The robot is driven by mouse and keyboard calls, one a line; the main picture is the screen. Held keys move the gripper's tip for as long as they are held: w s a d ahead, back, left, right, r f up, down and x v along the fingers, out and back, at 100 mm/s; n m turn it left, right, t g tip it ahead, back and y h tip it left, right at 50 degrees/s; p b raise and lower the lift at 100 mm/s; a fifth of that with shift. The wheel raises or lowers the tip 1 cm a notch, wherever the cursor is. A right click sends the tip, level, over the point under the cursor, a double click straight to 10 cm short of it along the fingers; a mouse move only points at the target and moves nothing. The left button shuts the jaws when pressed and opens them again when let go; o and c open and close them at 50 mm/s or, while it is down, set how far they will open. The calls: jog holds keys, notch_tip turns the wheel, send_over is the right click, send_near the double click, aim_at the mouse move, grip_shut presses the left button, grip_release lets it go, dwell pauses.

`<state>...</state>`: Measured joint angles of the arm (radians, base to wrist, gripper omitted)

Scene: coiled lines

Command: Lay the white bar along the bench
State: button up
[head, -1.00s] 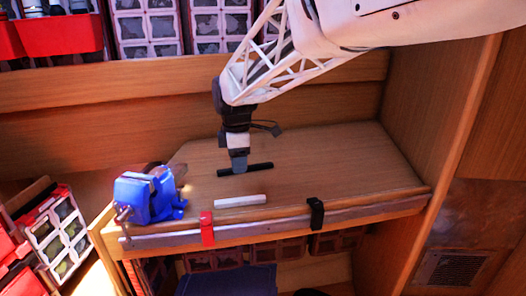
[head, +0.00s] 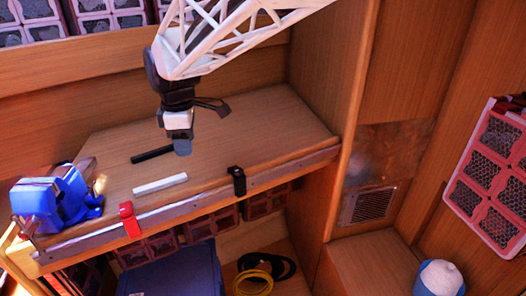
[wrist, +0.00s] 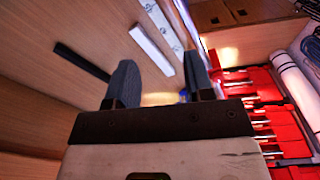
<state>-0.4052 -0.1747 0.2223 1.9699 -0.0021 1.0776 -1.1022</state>
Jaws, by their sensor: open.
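The white bar (head: 160,185) lies flat on the wooden bench (head: 255,125), close to its front edge and roughly parallel to it. It also shows in the wrist view (wrist: 152,50), beyond the fingers. My gripper (head: 182,148) is open and empty, above the bench behind the white bar and by the right end of a black bar (head: 152,155). In the wrist view its two dark fingers (wrist: 160,82) stand apart with nothing held between them. The height of the fingertips above the bench is hard to tell.
A blue vise (head: 50,203) stands at the bench's left end. A red clamp (head: 129,219) and a black clamp (head: 236,181) sit on the metal front rail (head: 190,204). The bench right of my gripper is clear up to the side wall.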

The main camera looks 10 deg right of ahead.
jog(key=s+d+f+m+t, duration=0.1)
jog(key=s+d+f+m, duration=0.1)
jog(key=s+d+m, duration=0.6)
jog(key=s+d+f+m+t, duration=0.1)
jog(key=s+d+f+m, duration=0.2)
jog(key=s+d+m, duration=0.6)
jog(key=s+d, duration=0.7)
jog(key=s, duration=0.1)
jog(key=shift+s, duration=0.25)
